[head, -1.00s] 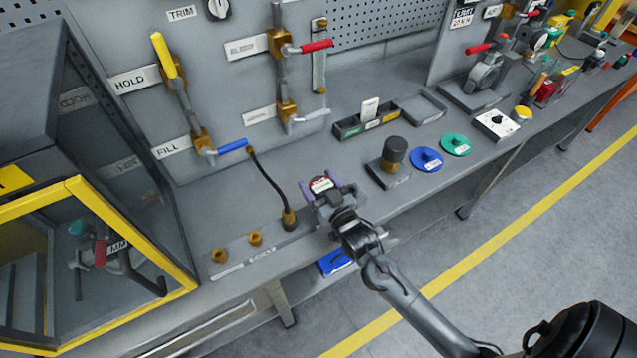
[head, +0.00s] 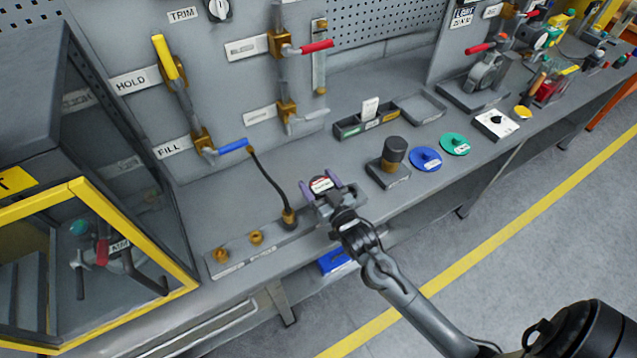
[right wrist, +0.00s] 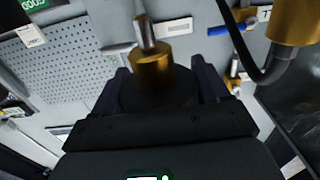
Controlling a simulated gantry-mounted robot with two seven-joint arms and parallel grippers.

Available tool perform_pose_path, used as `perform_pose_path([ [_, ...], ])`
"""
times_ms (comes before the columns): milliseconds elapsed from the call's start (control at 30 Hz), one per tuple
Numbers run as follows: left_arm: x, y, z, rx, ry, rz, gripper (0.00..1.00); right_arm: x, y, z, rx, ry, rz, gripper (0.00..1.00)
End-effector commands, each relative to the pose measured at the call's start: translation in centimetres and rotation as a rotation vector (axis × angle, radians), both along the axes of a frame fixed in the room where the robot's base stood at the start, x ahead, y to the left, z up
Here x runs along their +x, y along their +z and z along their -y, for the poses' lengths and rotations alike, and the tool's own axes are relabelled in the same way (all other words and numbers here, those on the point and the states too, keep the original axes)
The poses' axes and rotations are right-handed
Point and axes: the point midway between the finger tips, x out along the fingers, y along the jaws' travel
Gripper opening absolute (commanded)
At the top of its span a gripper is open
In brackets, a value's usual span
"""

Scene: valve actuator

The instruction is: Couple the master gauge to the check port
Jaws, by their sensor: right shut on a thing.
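My right gripper (head: 320,190) is shut on the master gauge (head: 321,184), a round dark gauge with a red and white face, held above the bench front. In the right wrist view the dark gauge body (right wrist: 155,92) sits between the fingers, with a brass fitting (right wrist: 152,68) and a metal stem pointing away. Left of the gripper, a grey strip carries two bare brass ports (head: 221,255) (head: 256,238) and a brass fitting (head: 289,217) with a black hose. The strip's label is too small to read, so I cannot tell which is the check port. My left gripper is not in view.
A dark-capped brass piece on a block (head: 393,155) and blue and green discs (head: 426,159) (head: 455,144) stand right. A yellow-framed cabinet (head: 90,270) stands left.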

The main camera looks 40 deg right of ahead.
Motion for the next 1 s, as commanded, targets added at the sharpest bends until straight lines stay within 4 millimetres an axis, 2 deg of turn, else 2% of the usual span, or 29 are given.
perform_pose_path([
  [1000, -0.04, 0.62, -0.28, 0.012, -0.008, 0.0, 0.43, 0.01, 0.14, -0.02, -0.001, 0.0, 0.003, 0.3],
])
